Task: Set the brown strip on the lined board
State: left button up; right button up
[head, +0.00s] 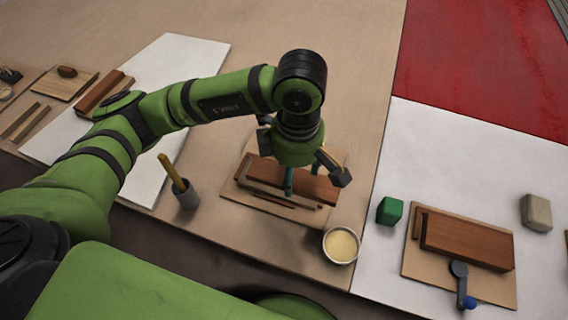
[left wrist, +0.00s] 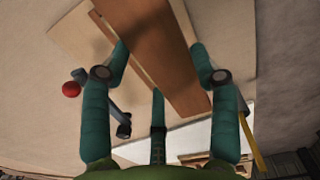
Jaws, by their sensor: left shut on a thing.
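A reddish-brown strip (head: 318,188) lies between the fingers of my left gripper (head: 298,172) in the head view. In the left wrist view the fingers (left wrist: 158,60) stand on both sides of the broad brown strip (left wrist: 155,30), with a third finger at its near end. The gripper is shut on it. A pale board (head: 232,190) is directly under the strip; it also shows in the left wrist view (left wrist: 75,35). I cannot make out lines on it, or whether the strip touches it. My right gripper is not in view.
A grey cup with a yellow stick (head: 186,198) and a bowl of pale yellow stuff (head: 341,246) stand near the board. A green block (head: 390,211) and another board (head: 410,265) with a brown piece are at right. A red-knobbed tool (left wrist: 72,89) lies beside the board.

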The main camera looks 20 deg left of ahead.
pick_arm(q)
jog(key=w+a+f, duration=0.1)
jog(key=w, duration=0.1)
jog(key=w+a+f, duration=0.1)
jog(key=w+a+f+p, duration=0.1)
jog(key=w+a+f, duration=0.1)
jog(key=shift+w, duration=0.3)
notch_tip(320, 180, down, 4)
jog(key=shift+p, duration=0.65)
jog(key=shift+f, duration=0.1)
jog(key=shift+f+b, duration=0.25)
jog(key=shift+b, duration=0.1)
jog(key=o, duration=1.2)
jog(key=shift+r, duration=0.1)
jog(key=shift+r, duration=0.1)
